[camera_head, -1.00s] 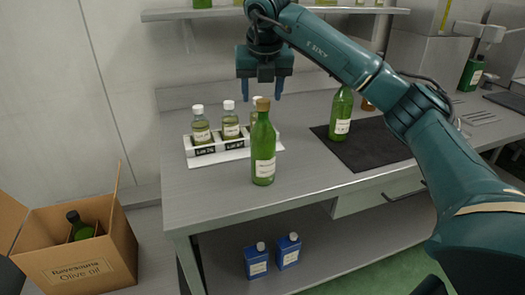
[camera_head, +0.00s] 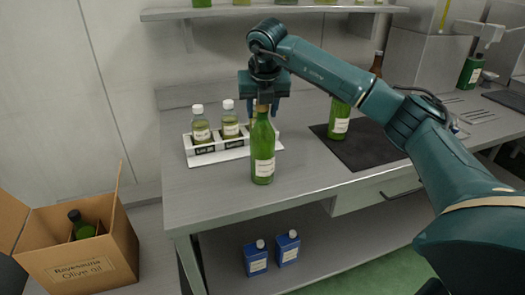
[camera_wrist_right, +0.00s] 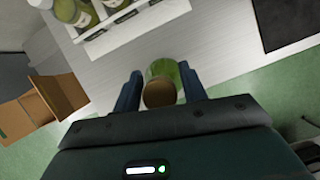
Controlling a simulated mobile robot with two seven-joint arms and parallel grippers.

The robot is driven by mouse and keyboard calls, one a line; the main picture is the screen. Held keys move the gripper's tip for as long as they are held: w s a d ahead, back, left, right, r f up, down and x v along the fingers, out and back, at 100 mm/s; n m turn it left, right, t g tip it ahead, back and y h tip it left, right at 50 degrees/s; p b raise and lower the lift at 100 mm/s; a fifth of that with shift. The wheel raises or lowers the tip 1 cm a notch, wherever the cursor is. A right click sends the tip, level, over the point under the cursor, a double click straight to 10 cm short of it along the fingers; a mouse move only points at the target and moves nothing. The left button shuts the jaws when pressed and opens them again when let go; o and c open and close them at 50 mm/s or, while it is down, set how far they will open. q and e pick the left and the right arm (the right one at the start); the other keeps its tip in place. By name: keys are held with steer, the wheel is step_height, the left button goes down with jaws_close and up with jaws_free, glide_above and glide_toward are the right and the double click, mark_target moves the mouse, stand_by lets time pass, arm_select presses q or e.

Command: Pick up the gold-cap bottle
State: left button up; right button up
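The gold-cap bottle (camera_head: 263,148) is a tall green glass bottle with a white label. It stands upright on the metal bench near its front edge. In the right wrist view its gold-brown cap (camera_wrist_right: 159,93) shows from above, with green glass around it. My right gripper (camera_head: 264,108) is over the bottle, pointing down. In the wrist view its two blue fingers stand apart, one on each side of the cap (camera_wrist_right: 160,90). The gripper looks open; whether a finger touches the bottle is hard to tell. My left gripper is not in view.
A white rack (camera_head: 190,153) with small white-capped sample bottles stands behind left. Another green bottle (camera_head: 340,118) stands on a dark mat (camera_head: 362,152) at right. Blue containers (camera_head: 256,260) are on the lower shelf. A cardboard box (camera_head: 88,270) holds a dark-capped bottle at left.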

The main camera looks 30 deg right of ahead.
steer(key=c, duration=0.7)
steer(key=shift+r, duration=0.15)
steer(key=shift+c, duration=0.7)
